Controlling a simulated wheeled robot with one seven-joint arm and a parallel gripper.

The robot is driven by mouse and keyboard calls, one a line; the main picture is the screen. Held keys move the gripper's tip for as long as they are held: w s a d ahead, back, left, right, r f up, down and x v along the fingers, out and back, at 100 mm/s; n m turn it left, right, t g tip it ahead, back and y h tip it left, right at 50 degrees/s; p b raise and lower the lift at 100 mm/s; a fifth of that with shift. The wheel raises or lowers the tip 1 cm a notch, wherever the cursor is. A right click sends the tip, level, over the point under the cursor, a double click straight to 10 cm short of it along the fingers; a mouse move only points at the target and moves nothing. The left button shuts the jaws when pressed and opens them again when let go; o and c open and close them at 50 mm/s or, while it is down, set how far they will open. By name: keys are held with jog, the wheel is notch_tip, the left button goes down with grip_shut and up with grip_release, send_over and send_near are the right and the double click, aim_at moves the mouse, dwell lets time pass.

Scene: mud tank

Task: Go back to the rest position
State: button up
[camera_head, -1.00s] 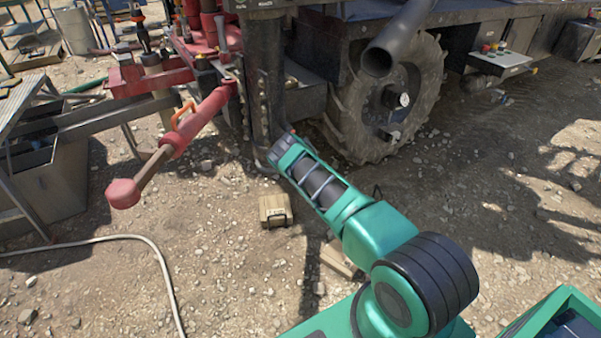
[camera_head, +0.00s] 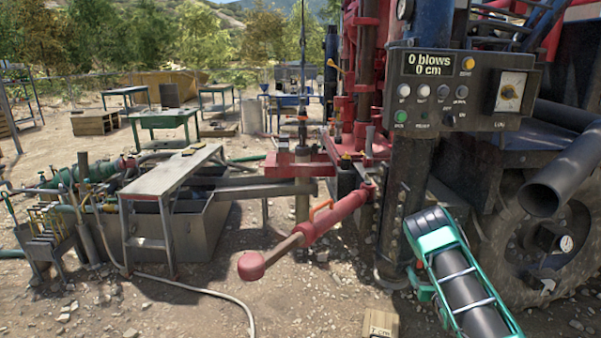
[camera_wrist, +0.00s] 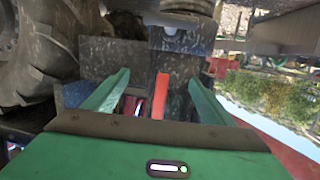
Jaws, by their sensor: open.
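In the wrist view my gripper (camera_wrist: 159,76) shows as two green fingers spread apart. No object is clearly held. An orange-red strip (camera_wrist: 161,97) shows between the fingers; I cannot tell how far off it is. The wrist picture looks upside down, with sky and trees at the lower right. In the head view my green and black arm (camera_head: 462,283) rises from the lower right in front of the rig. My fingertips cannot be made out there.
A control panel (camera_head: 458,90) reading "0 blows 0 cm" is above my arm. A large wheel (camera_head: 555,240) is close on the right. A red cylinder (camera_head: 335,217) juts out left of my arm. A metal table (camera_head: 172,172) stands over a mud tank (camera_head: 200,240). Bare ground lies in front.

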notch_tip(320, 180, up, 11)
jog(key=a+m+g, duration=0.1)
jog(key=a+g, duration=0.1)
jog(key=a, duration=0.1)
jog(key=s+a+r+g+y, duration=0.1)
jog(key=s+a+r+g, duration=0.1)
jog(key=s+a+r, duration=0.35)
jog(key=s+a+r+g, duration=0.25)
jog(key=s+r, duration=0.35)
jog(key=r, duration=0.4)
jog(key=s+a+r+n+g, duration=0.1)
jog(key=s+a+r+g, duration=0.15)
jog(key=s, duration=0.75)
jog(key=s+a+r+g, duration=0.1)
jog(key=s+a+r, duration=0.25)
jog(key=s, duration=0.75)
jog(key=s+a+r+n+g, duration=0.1)
jog(key=s+a+r, duration=0.2)
jog(key=s, duration=0.7)
jog(key=s+d+f+m+g, duration=0.1)
jog(key=s+d+m+g, duration=0.1)
jog(key=s+d, duration=0.4)
jog(key=s+d+m+g, duration=0.3)
jog(key=s+d+m, duration=0.1)
jog(key=s, duration=0.7)
jog(key=shift+s+d+f+y, duration=0.2)
jog(key=shift+d+f+y, duration=0.15)
jog(key=shift+d, duration=0.5)
